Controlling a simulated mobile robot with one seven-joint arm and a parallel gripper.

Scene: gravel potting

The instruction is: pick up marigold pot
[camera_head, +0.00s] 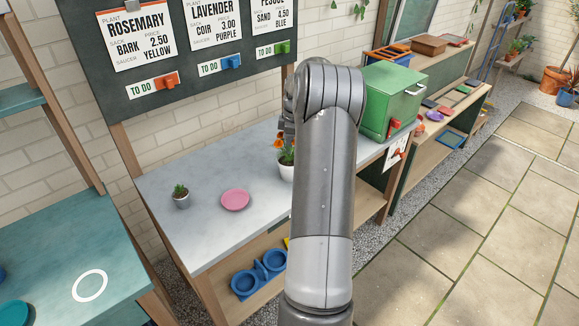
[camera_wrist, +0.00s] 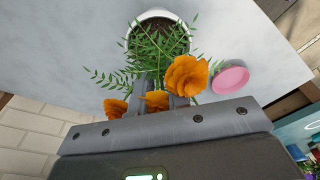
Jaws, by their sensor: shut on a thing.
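The marigold pot (camera_head: 286,172) is white and holds a plant with green leaves and orange flowers. In the head view it stands at the right part of the grey bench, partly hidden behind my arm. In the wrist view its white rim (camera_wrist: 159,14) is at the top, with dark soil, feathery leaves and orange blooms (camera_wrist: 186,75) in front of the jaws. My gripper (camera_wrist: 160,85) is shut on the marigold pot; the flowers and leaves hide most of the fingers and the contact. In the head view my arm hides most of the gripper.
A pink saucer (camera_head: 235,198) and a small potted succulent (camera_head: 181,196) are on the bench (camera_head: 215,165) left of the marigold. A green box (camera_head: 392,98) stands to the right. A sign board (camera_head: 130,80) hangs behind.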

